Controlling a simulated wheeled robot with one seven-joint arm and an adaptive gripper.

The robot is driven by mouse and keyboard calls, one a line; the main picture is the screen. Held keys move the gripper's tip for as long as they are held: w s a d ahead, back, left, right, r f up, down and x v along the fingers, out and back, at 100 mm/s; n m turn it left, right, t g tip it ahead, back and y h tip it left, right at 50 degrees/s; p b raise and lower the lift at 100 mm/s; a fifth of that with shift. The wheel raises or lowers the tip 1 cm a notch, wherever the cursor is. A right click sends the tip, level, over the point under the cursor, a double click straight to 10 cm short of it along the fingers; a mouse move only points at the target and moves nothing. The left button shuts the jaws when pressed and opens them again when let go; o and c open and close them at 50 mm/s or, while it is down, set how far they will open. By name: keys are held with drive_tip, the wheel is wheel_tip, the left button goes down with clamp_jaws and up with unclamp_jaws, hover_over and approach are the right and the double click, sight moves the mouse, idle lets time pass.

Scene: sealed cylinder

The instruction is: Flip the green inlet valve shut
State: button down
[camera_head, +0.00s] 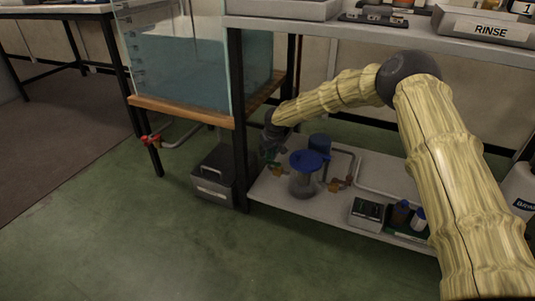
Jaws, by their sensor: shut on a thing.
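The green inlet valve (271,157) shows as a small patch of green beside a brass fitting, on the low shelf to the left of the clear cylinder. The clear cylinder (303,184) stands upright with a blue lid (309,160) on top. My gripper (269,150) reaches down from the upper right and is shut at the green valve's handle. The dark fingers cover most of the handle, so its exact angle is hard to tell.
A water tank (185,65) on a wooden-edged stand is left of my gripper, with a dark post (239,120) close by. A grey box (213,176) sits on the floor. Bottles (399,213) stand at the shelf's right. An upper shelf (330,27) overhangs. Green floor in front is clear.

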drive_tip(key=shift+s+r+n+p, duration=0.15)
drive_tip(key=shift+r+n+p, duration=0.2)
drive_tip(key=shift+p, duration=1.05)
drive_tip(key=shift+s+n+p, duration=0.1)
drive_tip(key=shift+n+p, duration=0.15)
drive_tip(key=shift+p, duration=0.35)
drive_tip(key=s+d+n+g+y+p, duration=0.2)
drive_tip(key=s+n+g+y+p, duration=0.1)
drive_tip(key=n, duration=1.3)
drive_tip(key=shift+s+d+f+n+g+p, duration=0.2)
drive_tip(key=shift+s+f+n+g+p, duration=0.2)
drive_tip(key=shift+s+g+p, duration=0.6)
drive_tip(key=shift+s+b, duration=0.3)
drive_tip(key=shift+s, duration=0.05)
drive_tip(key=c, duration=1.2)
unclamp_jaws()
drive_tip(key=shift+d, duration=0.1)
drive_tip(key=shift+g, duration=0.3)
